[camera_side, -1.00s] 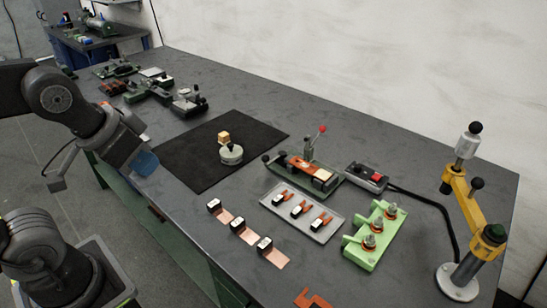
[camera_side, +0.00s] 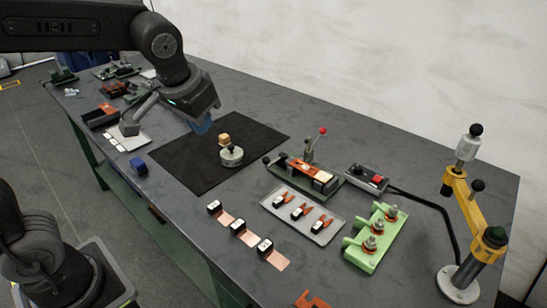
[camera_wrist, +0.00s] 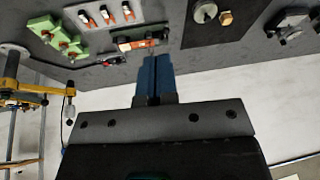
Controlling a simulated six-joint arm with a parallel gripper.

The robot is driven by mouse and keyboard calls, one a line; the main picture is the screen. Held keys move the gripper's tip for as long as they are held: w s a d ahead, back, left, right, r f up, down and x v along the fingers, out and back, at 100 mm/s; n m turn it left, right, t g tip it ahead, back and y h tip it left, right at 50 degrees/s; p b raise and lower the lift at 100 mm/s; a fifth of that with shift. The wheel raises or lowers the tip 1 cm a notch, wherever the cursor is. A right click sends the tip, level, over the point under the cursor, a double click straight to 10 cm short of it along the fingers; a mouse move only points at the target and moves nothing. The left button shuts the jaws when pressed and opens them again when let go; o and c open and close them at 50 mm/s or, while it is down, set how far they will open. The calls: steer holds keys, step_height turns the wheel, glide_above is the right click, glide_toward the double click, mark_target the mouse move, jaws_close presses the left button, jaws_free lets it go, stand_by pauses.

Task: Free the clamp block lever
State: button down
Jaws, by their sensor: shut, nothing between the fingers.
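The clamp block (camera_side: 303,175) is a dark green base with a copper-coloured strip on top. Its lever (camera_side: 315,145) stands up at the back and ends in a red knob. The clamp block also shows in the wrist view (camera_wrist: 140,43), just beyond my fingertips in the picture, its lever hard to make out there. My gripper (camera_side: 203,125) has blue fingers and hangs above the black mat, left of the clamp block and apart from it. In the wrist view the fingers (camera_wrist: 153,62) are together with nothing between them.
A round weight (camera_side: 231,157) with a wooden block sits on the black mat (camera_side: 190,165). A tray (camera_side: 284,215), a green fixture (camera_side: 364,250) and a switch box (camera_side: 366,177) surround the clamp block. A yellow jointed stand (camera_side: 470,220) rises at right.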

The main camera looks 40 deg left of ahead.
steer(key=w+d+f+n+y, duration=0.1)
steer(key=w+d+f, duration=0.1)
steer(key=w, duration=0.5)
steer(key=w+d+f+y, duration=0.1)
steer(key=w+d+f, duration=0.1)
steer(key=w+f, duration=0.3)
steer(key=w+d+f+n+g+y, duration=0.1)
steer(key=w+f, duration=0.3)
steer(key=w, duration=0.4)
steer(key=shift+w+d+f+n+y, duration=0.2)
steer(key=shift+w+d+n+y, duration=0.15)
steer(key=shift+d, duration=0.25)
glide_toward(270, 165)
steer(key=w+d+f, duration=0.1)
steer(key=w+d, duration=0.1)
steer(key=a+f, duration=0.2)
steer(key=shift+s+a+f, duration=0.15)
steer(key=shift+s+a, duration=0.2)
steer(key=shift+a, duration=0.05)
steer(key=shift+s+a+f, duration=0.15)
steer(key=shift+a+f, duration=0.05)
steer(key=shift+a, duration=0.35)
